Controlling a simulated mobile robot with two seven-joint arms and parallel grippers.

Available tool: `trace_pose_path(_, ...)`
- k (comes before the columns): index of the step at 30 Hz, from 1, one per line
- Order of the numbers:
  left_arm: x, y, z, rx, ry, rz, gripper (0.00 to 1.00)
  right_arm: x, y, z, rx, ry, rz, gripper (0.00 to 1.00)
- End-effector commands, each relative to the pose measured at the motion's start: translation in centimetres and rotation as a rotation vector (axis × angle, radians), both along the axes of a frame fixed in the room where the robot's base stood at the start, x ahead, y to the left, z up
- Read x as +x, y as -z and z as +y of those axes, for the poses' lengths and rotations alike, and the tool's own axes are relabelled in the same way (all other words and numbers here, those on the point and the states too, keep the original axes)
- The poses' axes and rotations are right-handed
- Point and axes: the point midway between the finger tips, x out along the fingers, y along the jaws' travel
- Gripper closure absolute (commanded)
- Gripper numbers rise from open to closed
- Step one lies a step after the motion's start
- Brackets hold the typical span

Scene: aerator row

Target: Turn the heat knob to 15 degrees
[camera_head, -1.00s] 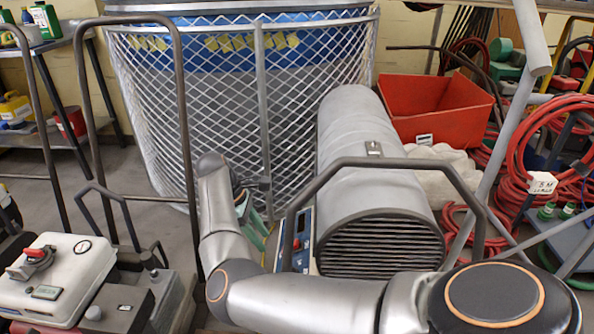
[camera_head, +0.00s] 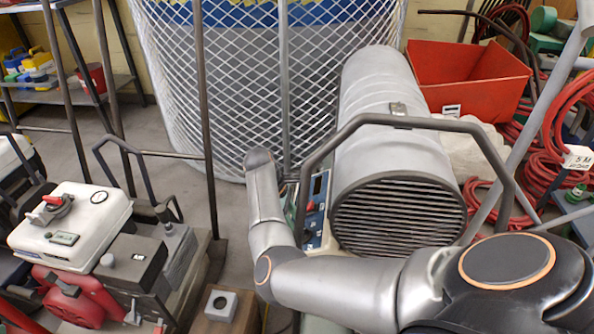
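A grey cylindrical heater (camera_head: 388,140) with a slatted round front lies under a dark tubular handle frame. Its control panel (camera_head: 316,208) is on its left side and bears a small red part (camera_head: 311,206). I cannot make out which part is the heat knob or how it is turned. My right arm reaches across the front from the right and bends up at the panel's left. My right gripper (camera_head: 288,192) is mostly hidden behind my wrist, close to the panel; contact and finger opening cannot be seen. My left gripper is not in view.
A white and red engine unit (camera_head: 75,228) stands at lower left, with upright dark bars (camera_head: 207,130) beside it. A mesh cage (camera_head: 250,90) stands behind. A red bin (camera_head: 468,85) and red hoses (camera_head: 570,125) are at right. The handle frame (camera_head: 420,122) arches over the heater.

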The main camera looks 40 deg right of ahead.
Motion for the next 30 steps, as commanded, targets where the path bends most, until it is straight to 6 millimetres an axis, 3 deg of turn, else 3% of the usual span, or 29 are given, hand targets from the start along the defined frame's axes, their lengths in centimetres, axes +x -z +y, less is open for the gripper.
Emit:
trace_pose_path(12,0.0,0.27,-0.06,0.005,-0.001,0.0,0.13,-0.29,0.91,-0.23,0.0,-0.001,0.0,0.55)
trace_pose_path(24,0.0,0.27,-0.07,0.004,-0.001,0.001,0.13,-0.29,0.89,-0.22,0.0,-0.001,0.0,0.99)
trace_pose_path(30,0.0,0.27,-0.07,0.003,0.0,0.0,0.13,-0.28,0.88,-0.21,0.0,-0.001,0.0,1.0)
